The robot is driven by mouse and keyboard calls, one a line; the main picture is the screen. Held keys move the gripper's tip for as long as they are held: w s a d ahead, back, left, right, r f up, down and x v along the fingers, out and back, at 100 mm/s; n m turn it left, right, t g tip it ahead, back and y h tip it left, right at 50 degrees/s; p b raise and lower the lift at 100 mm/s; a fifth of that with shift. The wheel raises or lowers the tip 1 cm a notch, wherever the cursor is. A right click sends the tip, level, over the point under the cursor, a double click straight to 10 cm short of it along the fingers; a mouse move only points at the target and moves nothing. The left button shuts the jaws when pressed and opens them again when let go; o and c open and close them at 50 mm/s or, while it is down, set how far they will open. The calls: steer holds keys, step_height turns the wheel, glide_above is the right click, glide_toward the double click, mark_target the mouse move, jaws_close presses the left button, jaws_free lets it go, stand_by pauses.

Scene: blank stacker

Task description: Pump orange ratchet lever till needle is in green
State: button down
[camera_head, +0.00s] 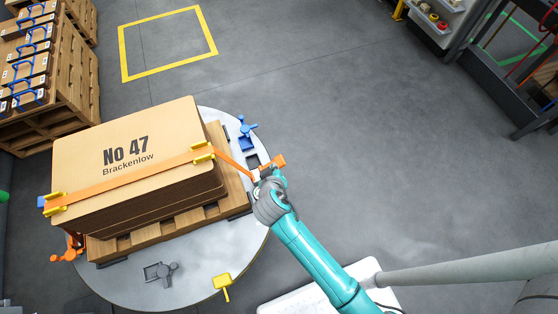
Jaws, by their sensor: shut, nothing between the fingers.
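An orange strap (135,183) runs over a stack of brown sheets marked "No 47 Brackenlow" (120,160) and down to the right side of the round turntable (245,225). An orange lever end (278,160) shows there, where the strap comes down. My gripper (268,179) is at this lever, just below it in the picture, shut with nothing held. Whether it touches the lever I cannot tell, as my wrist hides part of the ratchet. No gauge needle or green zone can be made out.
The stack sits on a wooden pallet (165,232). Around the turntable are a blue clamp (246,130), an orange one (68,251), a grey one (165,271) and a yellow one (222,282). Floor to the right is clear.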

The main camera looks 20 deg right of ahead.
glide_above(279, 157)
steer(key=s+a, duration=0.3)
step_height(279, 157, down, 6)
steer(key=shift+r, duration=0.15)
steer(key=f, duration=0.1)
steer(key=d+f, duration=0.1)
steer(key=f, duration=0.1)
steer(key=shift+w+d, duration=0.15)
steer(key=shift+d+f, duration=0.2)
steer(key=shift+f, duration=0.3)
